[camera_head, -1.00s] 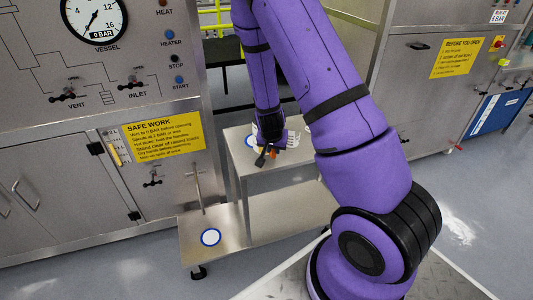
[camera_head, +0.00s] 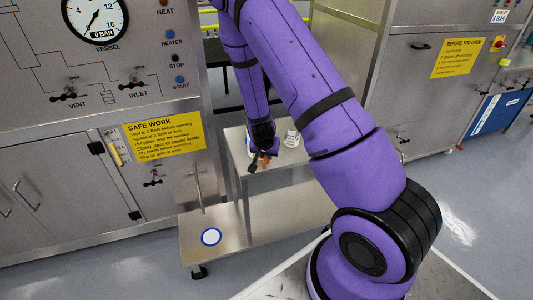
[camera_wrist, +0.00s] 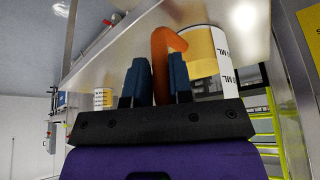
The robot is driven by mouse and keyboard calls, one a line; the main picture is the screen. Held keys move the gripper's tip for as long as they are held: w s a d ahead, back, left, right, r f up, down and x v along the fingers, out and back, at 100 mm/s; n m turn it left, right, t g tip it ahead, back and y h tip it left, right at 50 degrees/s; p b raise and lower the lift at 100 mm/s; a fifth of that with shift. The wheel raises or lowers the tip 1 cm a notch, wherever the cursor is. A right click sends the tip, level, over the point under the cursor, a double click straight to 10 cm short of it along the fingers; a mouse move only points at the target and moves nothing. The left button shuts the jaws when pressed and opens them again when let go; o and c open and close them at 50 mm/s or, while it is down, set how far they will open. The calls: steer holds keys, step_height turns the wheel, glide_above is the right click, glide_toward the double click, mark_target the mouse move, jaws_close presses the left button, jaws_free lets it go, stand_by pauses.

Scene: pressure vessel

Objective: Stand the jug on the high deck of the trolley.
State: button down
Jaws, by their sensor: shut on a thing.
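The jug (camera_wrist: 203,48), white and yellow with ML markings, shows in the wrist view. Its orange handle (camera_wrist: 159,68) is between the two blue fingers of my gripper (camera_wrist: 158,82), which is shut on it. In the head view my gripper (camera_head: 261,161) is at the front left of the trolley's high deck (camera_head: 284,159), with a bit of orange showing. There the jug's body is mostly hidden behind my gripper and wrist. I cannot tell whether its base touches the deck.
A white vessel (camera_head: 291,138) stands further right on the high deck. The steel vessel cabinet (camera_head: 60,170) stands close on the left.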

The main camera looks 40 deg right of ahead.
steer(key=c, duration=1)
jaws_free()
steer(key=s+a+r+n+y, duration=0.2)
steer(key=s+a+r, duration=0.2)
steer(key=r, duration=0.6)
steer(key=s+a+r+n+t+y, duration=0.1)
steer(key=s+a+r, duration=0.25)
steer(key=r, duration=0.75)
steer(key=s+a+r+n+y, duration=0.2)
steer(key=s+a+r, duration=0.2)
steer(key=r, duration=0.6)
steer(key=s+r+n, duration=0.1)
steer(key=s+r, duration=0.3)
steer(key=s, duration=0.1)
steer(key=s+r+n+h, duration=0.1)
steer(key=s+r+n, duration=0.1)
steer(key=s, duration=0.4)
steer(key=s+a+r+n+t, duration=0.1)
steer(key=s+r, duration=0.4)
steer(key=s, duration=0.1)
steer(key=shift+s+a+r+n, duration=0.1)
steer(key=shift+s+r+n, duration=0.05)
steer(key=shift+r+n, duration=0.15)
